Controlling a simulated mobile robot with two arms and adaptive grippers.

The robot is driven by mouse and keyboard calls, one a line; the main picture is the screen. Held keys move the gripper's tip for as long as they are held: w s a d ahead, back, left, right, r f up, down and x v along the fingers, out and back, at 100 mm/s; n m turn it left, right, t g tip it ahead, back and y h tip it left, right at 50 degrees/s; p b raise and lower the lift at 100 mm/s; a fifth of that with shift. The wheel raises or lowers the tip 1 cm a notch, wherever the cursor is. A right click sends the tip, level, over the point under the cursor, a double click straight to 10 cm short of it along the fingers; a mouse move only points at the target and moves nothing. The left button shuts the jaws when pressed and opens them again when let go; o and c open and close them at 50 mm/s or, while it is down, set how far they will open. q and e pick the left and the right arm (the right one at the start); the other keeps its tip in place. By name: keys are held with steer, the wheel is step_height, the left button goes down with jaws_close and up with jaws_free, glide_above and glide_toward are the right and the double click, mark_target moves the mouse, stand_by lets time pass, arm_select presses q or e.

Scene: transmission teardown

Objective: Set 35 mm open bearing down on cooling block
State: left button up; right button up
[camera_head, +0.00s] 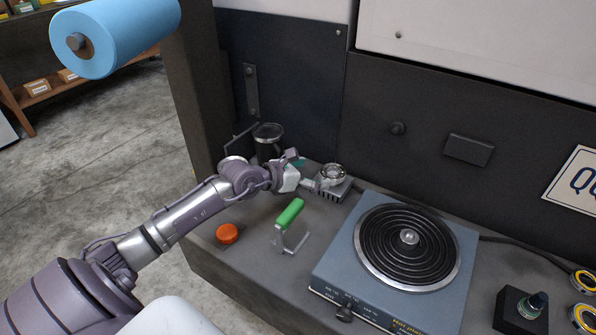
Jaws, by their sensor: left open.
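The open bearing (333,172), a small shiny metal ring, lies on the finned grey cooling block (334,193) at the back of the bench. My left gripper (309,172) is open just left of the bearing, with its fingers pointing at it. A lower fingertip is very close to the bearing and block; I cannot tell whether it touches. The gripper hides part of the block's left side. My right gripper is out of view.
A blue hotplate (331,264) with black coils stands right of the block. A green-handled tool (289,213) and an orange knob-like piece (227,233) are in front. A dark mug-like container (268,135) stands behind the arm. Dark wall panels close off the back.

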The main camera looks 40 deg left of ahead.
arm_select(q)
steer(key=v, duration=0.6)
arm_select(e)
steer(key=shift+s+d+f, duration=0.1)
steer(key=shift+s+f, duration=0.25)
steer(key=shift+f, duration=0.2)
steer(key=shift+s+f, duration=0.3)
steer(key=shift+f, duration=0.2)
arm_select(q)
steer(key=shift+s+r+p, duration=0.1)
steer(key=shift+p, duration=0.2)
